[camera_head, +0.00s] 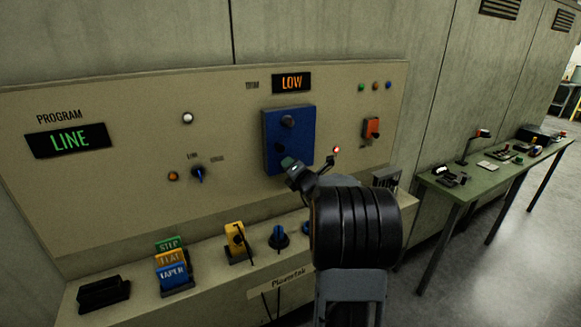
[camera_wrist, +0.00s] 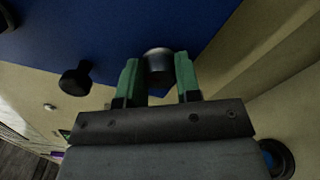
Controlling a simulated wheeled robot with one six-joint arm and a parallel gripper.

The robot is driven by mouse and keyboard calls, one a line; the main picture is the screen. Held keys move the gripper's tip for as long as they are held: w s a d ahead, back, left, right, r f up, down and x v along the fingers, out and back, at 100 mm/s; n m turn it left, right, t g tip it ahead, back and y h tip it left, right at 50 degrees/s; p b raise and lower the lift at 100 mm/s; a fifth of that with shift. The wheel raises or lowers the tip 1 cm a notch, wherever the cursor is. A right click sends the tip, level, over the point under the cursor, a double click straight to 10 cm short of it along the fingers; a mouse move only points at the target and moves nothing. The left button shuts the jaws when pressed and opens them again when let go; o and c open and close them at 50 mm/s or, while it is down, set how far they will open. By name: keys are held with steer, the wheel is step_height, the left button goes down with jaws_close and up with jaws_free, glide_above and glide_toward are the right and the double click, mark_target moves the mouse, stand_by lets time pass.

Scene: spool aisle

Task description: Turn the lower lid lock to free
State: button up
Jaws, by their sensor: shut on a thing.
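The blue lid (camera_head: 272,146) is mounted on the beige panel. Its upper dark round knob (camera_head: 288,121) is in plain view. In the wrist view, the green fingers of my gripper (camera_wrist: 160,80) are closed on both sides of a dark round knob with a grey face, the lower lid lock (camera_wrist: 158,61). The blue lid (camera_wrist: 130,25) fills the top of that view. Which way the lock is turned cannot be told.
An orange switch (camera_head: 372,128) is right of the lid. A lit LOW display (camera_head: 291,83) is above it. A green table (camera_head: 470,185) stands at the right.

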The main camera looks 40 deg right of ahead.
stand_by(0.4)
steer(key=o, duration=0.9)
steer(key=shift+s, duration=0.1)
steer(key=s, duration=0.4)
steer(key=s+a+b, duration=0.1)
steer(key=s, duration=0.8)
steer(key=shift+s+a+b, duration=0.25)
steer(key=shift+a+b, duration=0.1)
steer(key=shift+a, duration=0.05)
